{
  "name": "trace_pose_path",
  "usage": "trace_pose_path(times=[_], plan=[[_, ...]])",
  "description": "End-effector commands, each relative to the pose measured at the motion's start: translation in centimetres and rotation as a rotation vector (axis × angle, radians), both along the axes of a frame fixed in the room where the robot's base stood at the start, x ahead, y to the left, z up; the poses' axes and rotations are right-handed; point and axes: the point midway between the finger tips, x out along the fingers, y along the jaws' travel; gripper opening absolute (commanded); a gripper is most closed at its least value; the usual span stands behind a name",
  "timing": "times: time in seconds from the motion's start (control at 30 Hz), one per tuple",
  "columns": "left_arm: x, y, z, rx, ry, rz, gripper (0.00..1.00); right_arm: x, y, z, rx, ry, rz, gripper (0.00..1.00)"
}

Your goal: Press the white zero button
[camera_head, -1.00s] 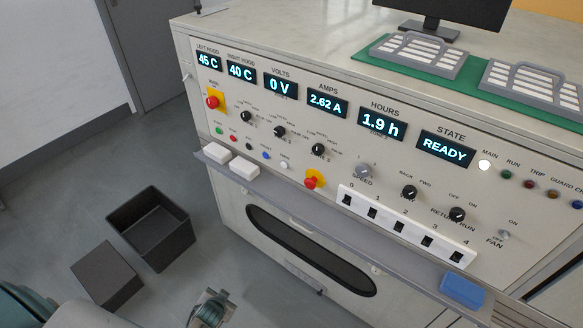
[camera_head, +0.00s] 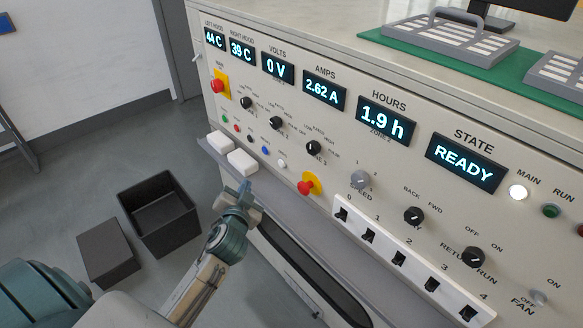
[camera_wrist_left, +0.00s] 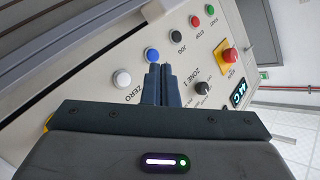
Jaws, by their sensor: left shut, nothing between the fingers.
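The white zero button (camera_head: 282,163) is the rightmost of the row of small buttons on the panel. In the left wrist view the white button (camera_wrist_left: 122,78) sits left of my fingertips, with the label ZERO beside it. My left gripper (camera_head: 244,187) is in front of the panel, below and left of the white button. In the wrist view its fingers (camera_wrist_left: 160,70) are together and empty, pointing near the blue button (camera_wrist_left: 152,55). The fingertips overlap the panel in view; I cannot tell the exact gap. My right gripper is not in view.
A grey ledge (camera_head: 290,200) with two white blocks (camera_head: 242,162) runs below the buttons. A red emergency knob (camera_head: 307,187) on yellow is right of the white button. A black bin (camera_head: 160,215) stands on the floor at left.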

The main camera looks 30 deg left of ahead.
Motion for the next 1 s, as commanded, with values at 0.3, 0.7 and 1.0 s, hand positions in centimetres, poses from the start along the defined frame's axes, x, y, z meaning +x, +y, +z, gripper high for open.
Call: trace_pose_path(times=[0.3,0.7,1.0], plan=[[-0.1,0.0,0.4,0.002,-0.007,0.002,0.00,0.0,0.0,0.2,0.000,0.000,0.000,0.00],[2.7,-1.2,0.4,-0.004,-0.009,0.002,0.00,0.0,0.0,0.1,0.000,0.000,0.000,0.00],[6.5,-2.7,0.3,0.000,-0.008,0.001,0.00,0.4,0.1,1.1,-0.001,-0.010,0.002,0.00]])
